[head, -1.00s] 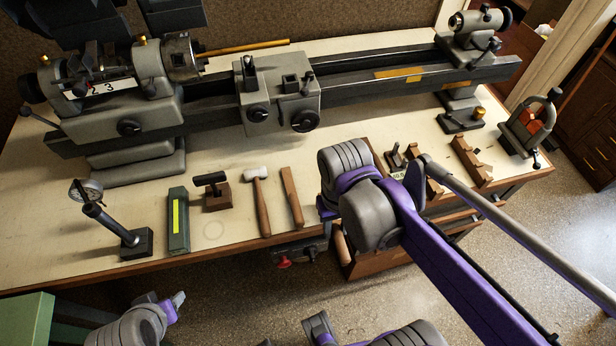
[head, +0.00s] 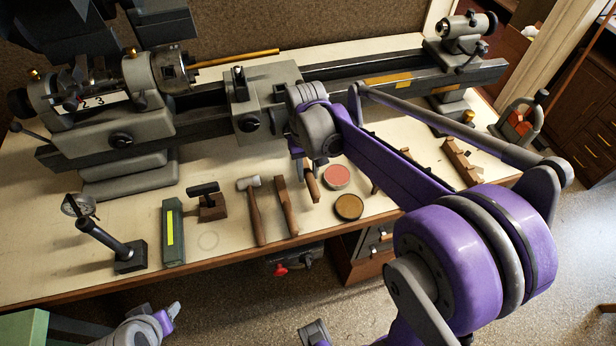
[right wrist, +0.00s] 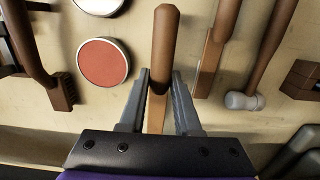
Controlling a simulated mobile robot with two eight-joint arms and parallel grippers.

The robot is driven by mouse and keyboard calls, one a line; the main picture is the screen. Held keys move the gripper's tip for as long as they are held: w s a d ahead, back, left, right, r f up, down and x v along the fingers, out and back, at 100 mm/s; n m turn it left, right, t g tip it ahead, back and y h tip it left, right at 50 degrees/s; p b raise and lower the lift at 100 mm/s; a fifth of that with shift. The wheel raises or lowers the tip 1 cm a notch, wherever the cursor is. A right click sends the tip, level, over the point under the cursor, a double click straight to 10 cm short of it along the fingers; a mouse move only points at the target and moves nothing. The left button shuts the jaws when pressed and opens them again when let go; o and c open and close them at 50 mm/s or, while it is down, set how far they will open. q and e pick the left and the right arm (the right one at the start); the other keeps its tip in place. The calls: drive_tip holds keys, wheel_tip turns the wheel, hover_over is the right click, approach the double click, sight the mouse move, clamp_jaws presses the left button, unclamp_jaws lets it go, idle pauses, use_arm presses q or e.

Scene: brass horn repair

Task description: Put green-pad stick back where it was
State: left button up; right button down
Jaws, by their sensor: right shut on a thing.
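My right gripper (right wrist: 158,98) is shut on a wooden stick (right wrist: 164,50) with a rounded brown handle and a paler flat part between the fingers. In the head view the held stick (head: 312,186) shows below the gripper (head: 307,168), over the bench. No green pad shows on it; the end beyond the fingers is hidden. A similar wooden stick (head: 286,208) lies to its left, beside a hammer (head: 254,210); it also shows in the right wrist view (right wrist: 216,50). My left gripper (head: 168,316) is low at the left, below the bench edge; its jaws are unclear.
A red round tin (head: 336,177) and a brown round tin (head: 349,207) lie right of the held stick. A green block (head: 173,232), a small dark tool on a wooden block (head: 208,203) and a dial gauge stand (head: 129,256) are to the left. The lathe (head: 250,100) stands behind.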

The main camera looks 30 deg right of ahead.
drive_tip(key=shift+f, duration=1.45)
drive_tip(key=shift+f, duration=0.15)
drive_tip(key=c, duration=0.6)
unclamp_jaws()
